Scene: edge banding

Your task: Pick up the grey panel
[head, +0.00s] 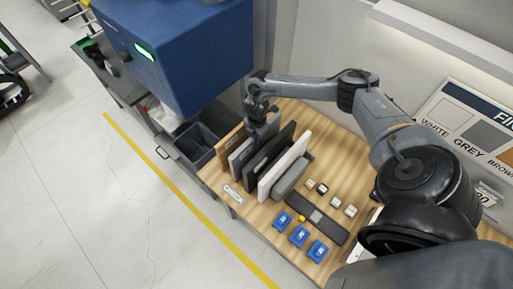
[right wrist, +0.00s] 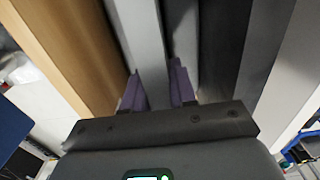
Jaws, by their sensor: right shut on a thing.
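The grey panel (head: 239,157) stands upright in a row of panels on the wooden bench. In the right wrist view the grey panel (right wrist: 142,35) runs between the two fingers. My right gripper (head: 259,132) points down at the row from above; in its wrist view the right gripper (right wrist: 158,88) is shut on the grey panel, one finger on each side. The panel's lower part is hidden. I cannot tell whether it is clear of the bench. My left gripper is not in view.
A wood-coloured panel (right wrist: 70,50) stands left of the grey one, dark panels (right wrist: 222,45) and a white panel (head: 284,164) to its right. Blue blocks (head: 299,236) and small labelled cubes (head: 336,202) lie at the front right. A blue machine (head: 190,50) stands close on the left.

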